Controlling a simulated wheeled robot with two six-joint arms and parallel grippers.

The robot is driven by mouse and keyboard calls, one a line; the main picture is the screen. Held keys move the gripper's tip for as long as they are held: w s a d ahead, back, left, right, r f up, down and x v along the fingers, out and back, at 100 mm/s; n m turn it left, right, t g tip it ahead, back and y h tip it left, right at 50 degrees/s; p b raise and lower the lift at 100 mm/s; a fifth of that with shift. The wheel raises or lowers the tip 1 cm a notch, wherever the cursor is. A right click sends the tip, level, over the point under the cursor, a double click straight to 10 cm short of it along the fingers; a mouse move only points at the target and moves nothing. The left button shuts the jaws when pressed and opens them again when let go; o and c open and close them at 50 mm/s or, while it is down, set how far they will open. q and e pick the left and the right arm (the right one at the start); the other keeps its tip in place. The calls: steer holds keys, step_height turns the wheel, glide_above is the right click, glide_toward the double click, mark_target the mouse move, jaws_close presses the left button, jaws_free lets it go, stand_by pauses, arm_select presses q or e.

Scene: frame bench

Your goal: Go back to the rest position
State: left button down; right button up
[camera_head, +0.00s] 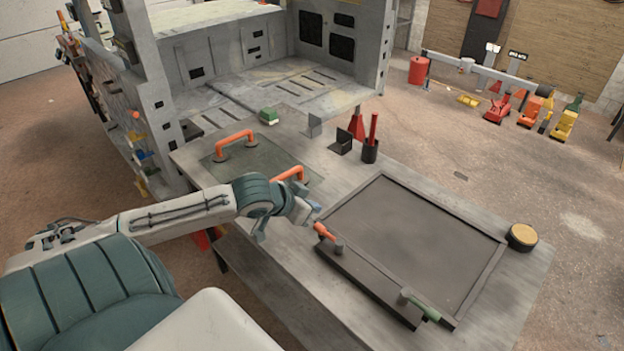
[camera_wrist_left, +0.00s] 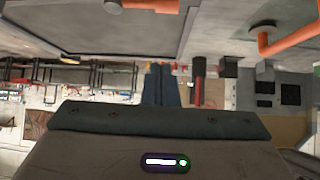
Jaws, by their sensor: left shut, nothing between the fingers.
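My left arm reaches in from the left over the bench (camera_head: 283,268) in the head view. My left gripper (camera_head: 312,210) is above the bench, near the left corner of the dark framed panel (camera_head: 410,240) and close to its orange handle (camera_head: 324,231). In the left wrist view the two dark fingers (camera_wrist_left: 162,86) lie together, shut with nothing between them. My right gripper is in neither view.
A flat plate with orange handles (camera_head: 235,139) lies behind my arm. A red stick in a dark cup (camera_head: 371,147), a red cone (camera_head: 357,122), a green block (camera_head: 268,116) and a round yellow-topped tin (camera_head: 522,237) stand on the bench. A grey frame structure (camera_head: 165,95) rises behind.

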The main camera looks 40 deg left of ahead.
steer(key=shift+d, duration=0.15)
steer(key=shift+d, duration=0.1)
